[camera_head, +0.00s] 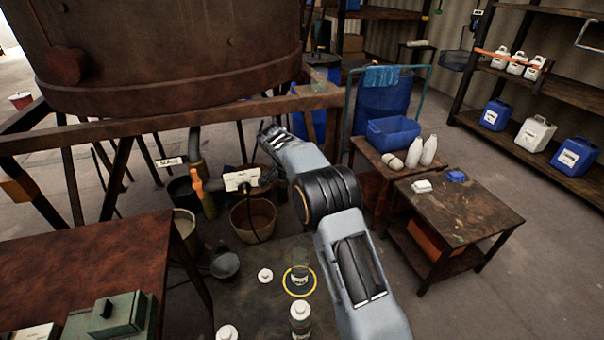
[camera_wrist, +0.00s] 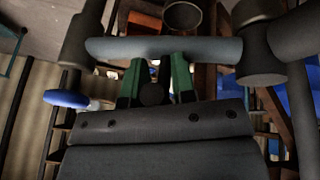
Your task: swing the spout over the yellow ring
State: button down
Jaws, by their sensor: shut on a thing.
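The yellow ring (camera_head: 287,284) lies flat on the low dark table in the head view, around the base of a clear glass jar (camera_head: 301,270). A grey tube (camera_wrist: 165,48), which looks like the spout, crosses the wrist view at my fingertips. My gripper (camera_wrist: 157,72) has its green-padded fingers shut at this tube; a dark round part (camera_wrist: 152,93) shows between them. The exact contact is partly hidden. In the head view my arm reaches toward the pipework below the vat (camera_head: 170,45), farther back than the ring. The spout's outlet is not clear there.
A brown bucket (camera_head: 253,220) stands on the floor behind the low table. A vat-frame beam (camera_head: 150,126) crosses behind my arm. A wooden side table (camera_head: 460,210) is at right.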

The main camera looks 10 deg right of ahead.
jog(key=a+m+p, duration=0.1)
jog(key=m+g, duration=0.1)
jog(key=shift+s+a+r+m+p, duration=0.2)
jog(key=shift+s+a+m+p, duration=0.1)
jog(key=shift+a+p, duration=0.1)
jog(key=shift+s+a+f+m+g+p, duration=0.1)
jog(key=shift+a+f+m+g+p, duration=0.1)
jog(key=shift+a+m+g+p, duration=0.9)
jog(key=shift+a+m+t, duration=0.2)
jog(key=shift+m+t, duration=0.1)
jog(key=shift+m, duration=0.1)
jog(key=c, duration=1.3)
grip_release()
